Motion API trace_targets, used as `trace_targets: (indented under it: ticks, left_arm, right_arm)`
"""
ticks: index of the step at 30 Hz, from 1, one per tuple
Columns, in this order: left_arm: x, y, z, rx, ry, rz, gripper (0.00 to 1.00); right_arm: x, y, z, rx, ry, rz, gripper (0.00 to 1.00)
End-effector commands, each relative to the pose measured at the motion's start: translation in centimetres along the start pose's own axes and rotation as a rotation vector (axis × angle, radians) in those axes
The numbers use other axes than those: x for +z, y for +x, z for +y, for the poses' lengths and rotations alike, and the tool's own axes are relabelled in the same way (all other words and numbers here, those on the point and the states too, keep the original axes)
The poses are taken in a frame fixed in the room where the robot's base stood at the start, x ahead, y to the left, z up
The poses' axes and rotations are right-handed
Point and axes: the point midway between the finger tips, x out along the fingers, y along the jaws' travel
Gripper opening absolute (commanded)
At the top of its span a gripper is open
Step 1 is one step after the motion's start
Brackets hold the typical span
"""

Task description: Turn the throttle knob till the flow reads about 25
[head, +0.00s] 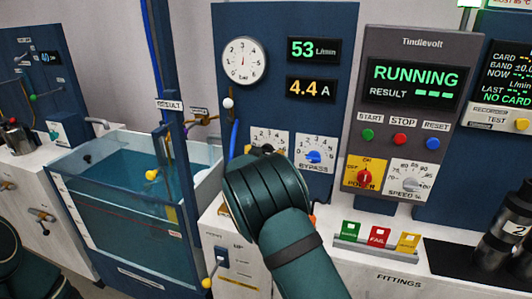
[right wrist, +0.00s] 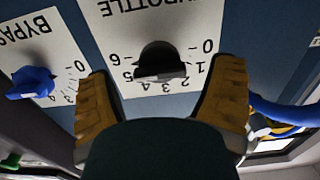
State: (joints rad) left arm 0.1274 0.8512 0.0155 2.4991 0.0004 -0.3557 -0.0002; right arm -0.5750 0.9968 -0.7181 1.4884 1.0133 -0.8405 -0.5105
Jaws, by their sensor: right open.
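The black throttle knob (right wrist: 160,62) sits on a white dial plate marked 0 to 6, seen upside down in the right wrist view. My right gripper (right wrist: 162,84) is open, its two yellow-brown fingers apart on either side of the knob. The flow display (head: 313,50) reads 53 L/min in green. My left gripper is not in view.
The blue bypass knob (head: 314,156) is close to the right of the throttle plate. An amber display (head: 311,89) reads 4.4 A. Further right are the red power knob (head: 364,177) and the speed knob (head: 411,184). A water tank (head: 110,230) stands at the left.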

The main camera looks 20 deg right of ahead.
Motion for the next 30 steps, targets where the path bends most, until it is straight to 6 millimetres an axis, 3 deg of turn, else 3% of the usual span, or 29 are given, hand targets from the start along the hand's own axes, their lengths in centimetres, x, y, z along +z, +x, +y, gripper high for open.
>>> trace_targets:
  ticks: [5,14,16,20,21,30]
  left_arm:
    - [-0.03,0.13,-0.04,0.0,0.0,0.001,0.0]
    - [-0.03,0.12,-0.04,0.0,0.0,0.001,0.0]
    - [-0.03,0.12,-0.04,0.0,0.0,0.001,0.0]
    - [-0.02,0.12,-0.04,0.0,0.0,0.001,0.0]
    - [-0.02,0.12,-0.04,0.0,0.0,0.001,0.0]
    - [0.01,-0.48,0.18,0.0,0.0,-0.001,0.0]
  right_arm:
    - [0.03,1.16,-0.01,0.0,0.001,0.0,0.83]
    - [0.01,1.31,-0.02,-0.001,0.0,-0.001,0.83]
    - [0.0,1.3,-0.02,-0.001,0.0,0.0,0.65]
    - [0.0,1.3,-0.02,-0.001,0.0,0.0,0.19]
    - [0.0,1.3,-0.02,-0.001,0.0,0.0,0.14]
    - [-0.13,1.28,-0.03,-0.001,-0.028,-0.001,0.14]
